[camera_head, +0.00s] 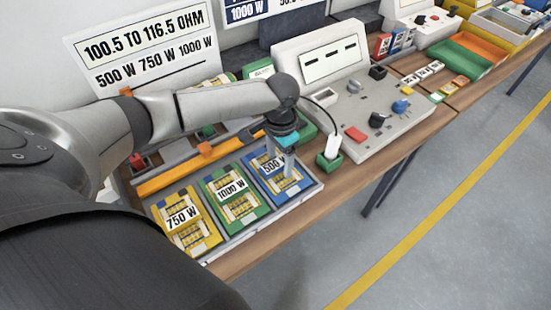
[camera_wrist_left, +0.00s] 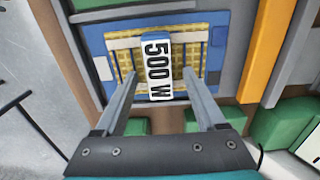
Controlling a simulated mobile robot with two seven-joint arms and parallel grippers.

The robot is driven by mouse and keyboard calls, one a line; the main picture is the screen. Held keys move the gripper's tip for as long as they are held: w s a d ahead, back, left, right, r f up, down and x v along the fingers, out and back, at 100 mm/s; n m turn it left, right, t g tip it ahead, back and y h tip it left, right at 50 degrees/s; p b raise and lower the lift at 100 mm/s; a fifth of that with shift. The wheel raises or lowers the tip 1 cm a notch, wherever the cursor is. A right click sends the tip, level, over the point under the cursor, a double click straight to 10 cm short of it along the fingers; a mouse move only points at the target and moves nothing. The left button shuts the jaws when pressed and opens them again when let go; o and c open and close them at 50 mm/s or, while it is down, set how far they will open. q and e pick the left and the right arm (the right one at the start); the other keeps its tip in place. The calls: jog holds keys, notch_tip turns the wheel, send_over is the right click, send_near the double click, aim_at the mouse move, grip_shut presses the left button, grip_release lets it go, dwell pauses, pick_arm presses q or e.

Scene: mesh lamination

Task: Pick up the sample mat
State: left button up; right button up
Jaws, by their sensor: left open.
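Three sample mats lie side by side in a shallow tray (camera_head: 240,240). They are a yellow mat labelled 750 W (camera_head: 190,235), a green mat labelled 1000 W (camera_head: 232,197) and a blue mat labelled 500 W (camera_head: 300,183). My left gripper (camera_head: 279,178) points down over the blue mat, its fingers open and empty. In the left wrist view, the two fingers (camera_wrist_left: 159,76) stand apart on either side of the 500 W label on the blue mat (camera_wrist_left: 120,28). I cannot tell whether the fingertips touch the mat. My right gripper is not in view.
An orange bar (camera_head: 185,172) runs along the tray's back. A grey test console (camera_head: 350,105) with knobs and buttons stands to the right, with a green block holding a white plug (camera_head: 331,150) in front. The sign (camera_head: 145,50) stands behind. Floor beyond the bench's front edge is clear.

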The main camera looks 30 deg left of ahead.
pick_arm(q)
grip_shut()
dwell(0.5)
